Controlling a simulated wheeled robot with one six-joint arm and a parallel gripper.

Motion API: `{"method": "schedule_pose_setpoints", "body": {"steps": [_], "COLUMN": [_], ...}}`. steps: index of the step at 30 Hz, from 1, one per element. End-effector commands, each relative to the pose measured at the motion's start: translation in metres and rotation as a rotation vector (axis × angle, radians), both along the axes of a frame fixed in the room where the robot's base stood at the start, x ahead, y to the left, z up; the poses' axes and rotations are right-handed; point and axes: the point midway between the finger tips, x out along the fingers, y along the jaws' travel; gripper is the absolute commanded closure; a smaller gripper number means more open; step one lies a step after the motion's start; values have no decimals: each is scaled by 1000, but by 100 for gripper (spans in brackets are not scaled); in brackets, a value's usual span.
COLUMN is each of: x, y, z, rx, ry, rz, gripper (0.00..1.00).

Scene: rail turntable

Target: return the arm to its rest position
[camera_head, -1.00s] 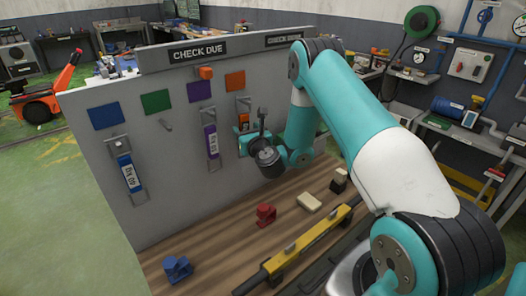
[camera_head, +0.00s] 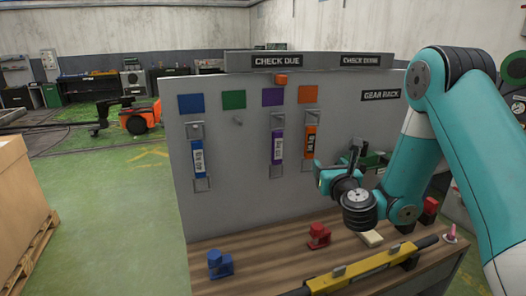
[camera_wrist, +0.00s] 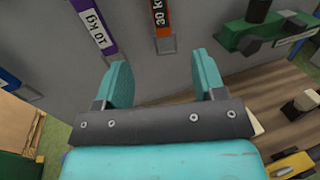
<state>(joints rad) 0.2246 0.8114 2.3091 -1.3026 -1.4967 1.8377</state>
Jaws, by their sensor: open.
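My gripper (camera_wrist: 165,82) is open in the wrist view, with its two teal fingers apart and nothing between them. In the head view my gripper (camera_head: 338,170) is in front of the grey board, to the right of the orange tag (camera_head: 309,146). My arm reaches in from the right of the head view, bent at the elbow. The purple tag (camera_head: 277,148) and the blue tag (camera_head: 198,158) hang on the board further left. In the wrist view the ends of the purple tag (camera_wrist: 93,27) and the orange tag (camera_wrist: 165,18) show beyond the fingers.
The grey board (camera_head: 235,190) stands behind a wooden bench (camera_head: 265,250). On the bench are a blue clamp-like piece (camera_head: 220,265), a red one (camera_head: 319,236), a cream block (camera_head: 371,239) and a yellow bar (camera_head: 350,279). A wooden crate (camera_head: 20,215) stands at left.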

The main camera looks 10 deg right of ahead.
Motion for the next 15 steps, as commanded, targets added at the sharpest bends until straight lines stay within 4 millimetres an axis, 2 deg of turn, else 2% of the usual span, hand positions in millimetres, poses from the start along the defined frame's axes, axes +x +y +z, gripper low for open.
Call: {"method": "schedule_pose_setpoints", "body": {"steps": [2,4,5,8,9,11,12,14,15], "x": [1,1,0,-11,-20,-40,-56,-83,-103], "y": [8,27,38,93,118,153,174,199,212], "z": [5,16,22,47,57,67,71,74,74], "rx": [-27,-106,-161,-434,-574,-796,-945,-1166,-1311], "ry": [-1,-1,-1,-14,-29,-61,-89,-141,-182], "rz": [30,107,156,384,490,653,758,908,1007], "gripper": [36,36,36,36,36,36,36,36,36]}}
